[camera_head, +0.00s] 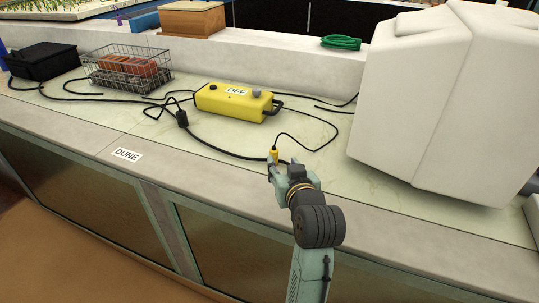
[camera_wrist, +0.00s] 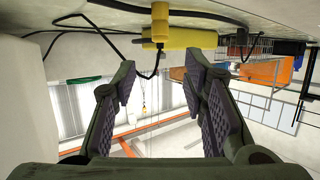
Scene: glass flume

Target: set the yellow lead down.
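The yellow lead (camera_head: 274,156) ends in a small yellow plug, which looks upright with its black cable leaving the upper end. In the upside-down wrist view the yellow plug (camera_wrist: 159,22) shows against the pale bench top, above the gap between my fingers. My gripper (camera_head: 276,168) is low over the bench, right beside the plug. In the wrist view my gripper (camera_wrist: 161,80) has its fingers spread wide, with nothing clamped between the pads. The plug's lower end seems at the bench surface; I cannot tell whether it touches.
A yellow control box (camera_head: 232,103) marked OFF lies behind the plug, with black cables around it. A large white block (camera_head: 450,105) stands at the right. A wire basket (camera_head: 127,72) and black box (camera_head: 42,62) are at the left.

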